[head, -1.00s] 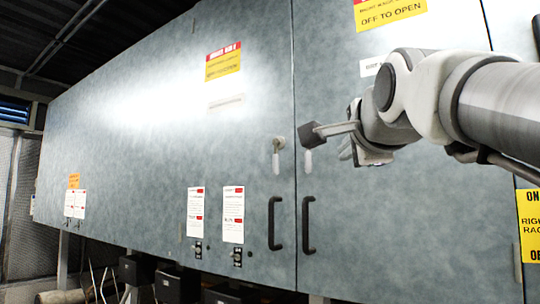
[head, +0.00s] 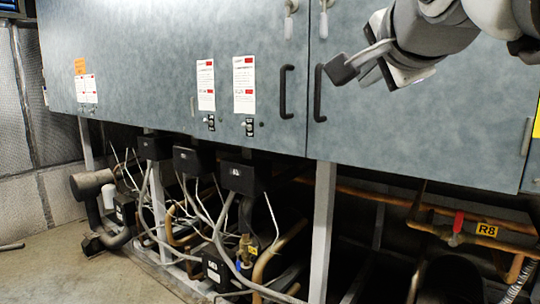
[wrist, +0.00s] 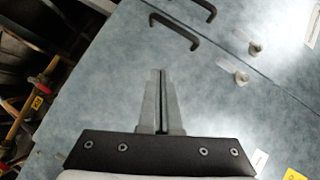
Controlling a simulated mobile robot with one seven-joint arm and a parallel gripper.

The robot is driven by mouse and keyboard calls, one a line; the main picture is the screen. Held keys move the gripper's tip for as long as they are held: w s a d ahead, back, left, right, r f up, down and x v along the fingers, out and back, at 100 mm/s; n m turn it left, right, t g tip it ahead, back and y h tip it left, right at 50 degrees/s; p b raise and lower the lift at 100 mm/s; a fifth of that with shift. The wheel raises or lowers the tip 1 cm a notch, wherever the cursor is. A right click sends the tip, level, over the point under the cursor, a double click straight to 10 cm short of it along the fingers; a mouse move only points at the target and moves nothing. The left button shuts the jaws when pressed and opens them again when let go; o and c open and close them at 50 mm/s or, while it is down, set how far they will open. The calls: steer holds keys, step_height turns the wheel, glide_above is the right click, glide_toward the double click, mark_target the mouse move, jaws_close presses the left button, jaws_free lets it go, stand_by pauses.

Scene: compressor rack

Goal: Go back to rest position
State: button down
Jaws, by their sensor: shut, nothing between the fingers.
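My gripper (head: 345,67) is at the upper right of the head view, in front of the grey-blue cabinet (head: 435,115). In the wrist view my gripper (wrist: 159,78) points up the picture with its two fingers together and nothing between them. Two dark door handles (wrist: 176,32) lie beyond the fingertips there. In the head view the left handle (head: 287,91) and the right handle (head: 320,92) hang side by side at the door seam, left of the gripper. I cannot tell the exact gap between the fingers and the door.
Below the cabinet are black boxes (head: 240,178) with wires, a grey post (head: 323,230) and copper pipes with a red valve handle (head: 458,222). Two latch knobs (wrist: 241,77) stick out of the doors. Bare floor (head: 50,275) shows at the lower left.

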steer(key=s+f+n+g, duration=0.3)
steer(key=s+f+n, duration=0.15)
steer(key=f, duration=0.75)
steer(key=s+f+n+g, duration=0.35)
steer(key=s+f, duration=0.25)
steer(key=f, duration=0.6)
steer(key=s+f+n+g, duration=0.3)
steer(key=s+f+n, duration=0.2)
steer(key=f, duration=0.6)
step_height(320, 180, up, 17)
steer(key=n+p, duration=0.1)
steer(key=p, duration=1.8)
steer(key=shift+s+a+r+y, duration=0.15)
steer(key=shift+s+r+y, duration=0.05)
steer(key=shift+y, duration=0.1)
